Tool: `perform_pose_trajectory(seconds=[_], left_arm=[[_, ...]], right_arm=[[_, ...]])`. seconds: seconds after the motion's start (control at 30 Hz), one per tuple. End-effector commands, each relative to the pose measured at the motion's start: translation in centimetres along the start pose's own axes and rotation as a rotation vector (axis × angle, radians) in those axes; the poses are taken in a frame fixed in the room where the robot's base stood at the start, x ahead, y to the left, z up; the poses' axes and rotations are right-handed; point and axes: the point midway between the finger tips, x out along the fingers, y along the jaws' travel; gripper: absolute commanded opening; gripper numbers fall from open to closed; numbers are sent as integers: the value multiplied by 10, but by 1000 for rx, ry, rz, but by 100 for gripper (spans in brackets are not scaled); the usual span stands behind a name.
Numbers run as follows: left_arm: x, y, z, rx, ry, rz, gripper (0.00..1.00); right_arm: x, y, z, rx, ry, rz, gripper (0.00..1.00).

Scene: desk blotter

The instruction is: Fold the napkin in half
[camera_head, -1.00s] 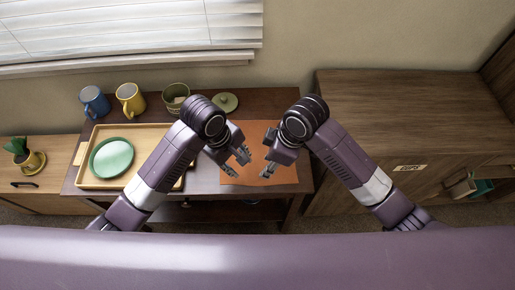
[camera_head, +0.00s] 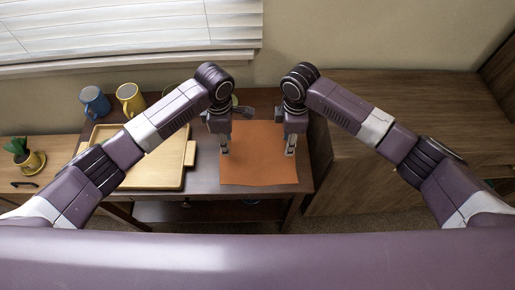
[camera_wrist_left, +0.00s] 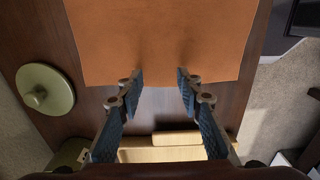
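The orange-brown napkin (camera_head: 258,165) lies spread out on the dark wooden desk and looks flat. My left gripper (camera_head: 225,150) points down at the napkin's left edge. In the left wrist view my left gripper (camera_wrist_left: 160,77) is open, with a clear gap between its fingertips. The fingertips overlap the edge of the napkin (camera_wrist_left: 160,35); I cannot tell whether they touch it. My right gripper (camera_head: 290,150) points down at the napkin's right edge. Its fingers are seen too narrowly to tell whether they are open.
A light wooden tray (camera_head: 160,178) is left of the napkin, partly behind my left arm. Blue (camera_head: 94,102) and yellow (camera_head: 130,99) mugs stand behind it. A green lid (camera_wrist_left: 45,92) shows in the left wrist view. A wooden cabinet (camera_head: 410,100) is at the right.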

Motion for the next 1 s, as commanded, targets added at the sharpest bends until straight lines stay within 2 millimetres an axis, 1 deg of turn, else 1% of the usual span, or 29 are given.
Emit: perform_pose_trajectory(seconds=[0.1,0.2,0.5,0.63,1.0], left_arm=[[10,0,0,1,0,-1,33],[14,0,0,1,0,0,33],[15,0,0,2,-1,1,33],[19,0,0,2,-1,1,33],[19,-1,0,2,0,0,12]], right_arm=[[10,0,0,0,0,0,33],[14,0,0,0,-1,0,33],[16,0,0,0,0,1,33],[19,0,0,0,0,1,33],[19,0,0,0,0,0,12]])
